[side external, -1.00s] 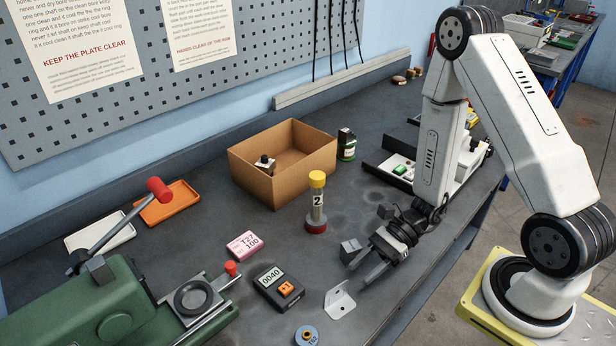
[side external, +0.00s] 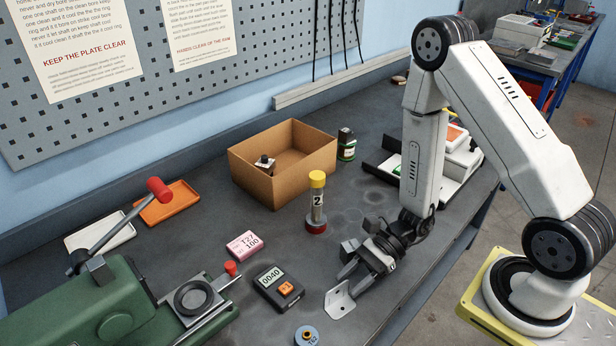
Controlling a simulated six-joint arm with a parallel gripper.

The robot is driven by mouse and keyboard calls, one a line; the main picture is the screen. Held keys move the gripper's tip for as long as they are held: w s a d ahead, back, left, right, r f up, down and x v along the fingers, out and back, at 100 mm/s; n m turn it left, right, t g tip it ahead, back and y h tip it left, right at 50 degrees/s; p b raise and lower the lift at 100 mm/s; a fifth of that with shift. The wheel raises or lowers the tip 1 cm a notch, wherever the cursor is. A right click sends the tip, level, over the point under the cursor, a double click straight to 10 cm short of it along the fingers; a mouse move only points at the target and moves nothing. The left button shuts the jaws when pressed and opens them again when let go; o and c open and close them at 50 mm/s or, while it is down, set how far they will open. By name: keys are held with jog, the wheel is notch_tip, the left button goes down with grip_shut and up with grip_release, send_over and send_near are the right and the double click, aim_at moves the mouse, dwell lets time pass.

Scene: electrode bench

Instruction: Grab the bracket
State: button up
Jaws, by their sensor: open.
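The bracket (side external: 339,302) is a small pale metal angle piece with holes. It lies on the dark bench near the front edge, right of the black meter. My gripper (side external: 352,271) is open, with its fingers pointing down and left toward the bracket. The fingertips are at the bracket's upper end in the picture, and the near finger overlaps it there. I cannot tell whether they touch. Nothing shows held between the fingers.
A black meter (side external: 274,289) with an orange switch, a pink box (side external: 244,245) and a blue ring (side external: 306,336) lie nearby. A yellow-capped cylinder (side external: 316,204) stands behind. A cardboard box (side external: 252,173) is at the back, a green press (side external: 95,308) at left.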

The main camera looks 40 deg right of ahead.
aim_at(324, 307)
jog(key=shift+x, duration=2.15)
grip_shut()
